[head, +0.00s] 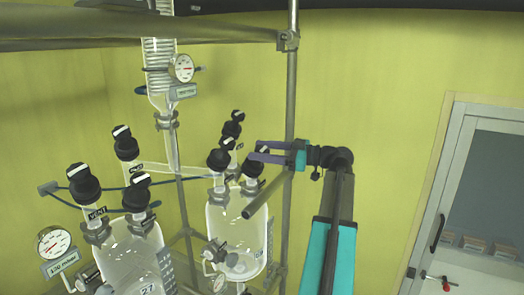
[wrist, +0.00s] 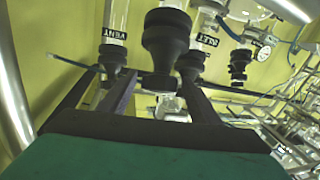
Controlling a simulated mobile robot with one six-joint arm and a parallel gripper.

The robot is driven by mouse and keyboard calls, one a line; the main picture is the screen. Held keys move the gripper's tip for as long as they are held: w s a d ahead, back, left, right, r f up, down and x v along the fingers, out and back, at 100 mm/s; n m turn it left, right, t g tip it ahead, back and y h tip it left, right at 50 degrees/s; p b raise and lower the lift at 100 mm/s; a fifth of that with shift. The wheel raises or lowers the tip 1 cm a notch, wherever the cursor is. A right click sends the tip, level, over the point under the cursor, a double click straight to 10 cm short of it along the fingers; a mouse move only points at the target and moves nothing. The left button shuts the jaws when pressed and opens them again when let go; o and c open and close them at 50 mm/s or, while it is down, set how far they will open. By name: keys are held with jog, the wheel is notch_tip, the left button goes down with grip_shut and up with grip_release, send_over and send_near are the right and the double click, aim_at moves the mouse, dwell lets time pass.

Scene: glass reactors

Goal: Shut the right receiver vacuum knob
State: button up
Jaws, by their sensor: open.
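The right receiver (head: 237,225) is a clear glass vessel with several black knobs on its necks in the head view. A front knob (head: 219,160) stands left of my gripper (head: 256,151), and another knob (head: 255,168) is just below its fingers. My gripper is open, its fingers reaching left toward these knobs. In the wrist view, a large black knob (wrist: 165,38) is near, beyond and between the fingers (wrist: 160,88), with no grip on it visible. A neck labelled VENT (wrist: 115,35) is at its left. I cannot read a vacuum label on any knob.
A left receiver (head: 135,250) with black knobs and a round gauge (head: 54,243) stands at the left. A vertical metal post (head: 291,90) rises behind my gripper. A door (head: 465,190) is at the right.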

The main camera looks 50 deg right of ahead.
jog(key=c, duration=1.1)
jog(key=shift+o, duration=0.2)
jog(key=shift+a+f+m+h+b, duration=0.15)
jog(key=shift+f+m+h+b, duration=0.05)
jog(key=shift+m+h+b, duration=0.4)
